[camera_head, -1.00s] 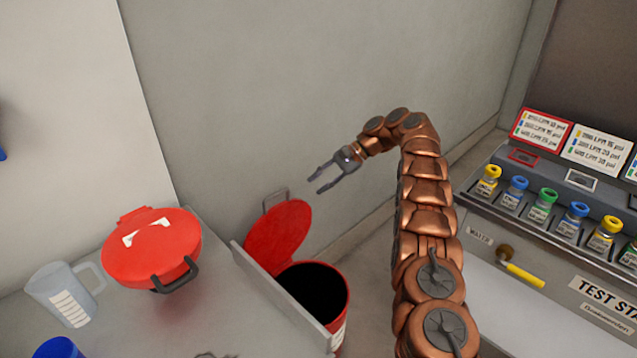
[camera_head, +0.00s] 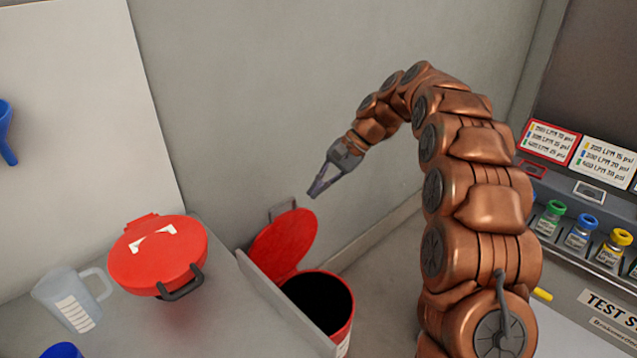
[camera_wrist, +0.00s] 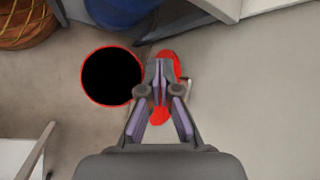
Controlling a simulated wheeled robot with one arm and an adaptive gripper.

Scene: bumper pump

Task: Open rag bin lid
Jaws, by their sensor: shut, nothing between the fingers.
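The rag bin (camera_head: 348,322) is a red round bin on the floor behind a grey panel edge. Its dark mouth is uncovered. Its red lid (camera_head: 284,246) stands tilted up at the back of the bin, against the wall side, with a grey handle at its top. In the wrist view the bin's round mouth (camera_wrist: 111,76) lies left of my fingers, and the lid (camera_wrist: 167,54) shows red behind and between them. My gripper (camera_head: 316,190) is shut and empty, above and slightly right of the lid's handle, apparently clear of it in the head view.
A second red lidded container (camera_head: 158,262) with a black handle sits on the grey counter at left, beside a clear measuring jug (camera_head: 72,300). A test stand (camera_head: 590,230) with coloured-cap bottles stands at right. Floor between bin and stand is open.

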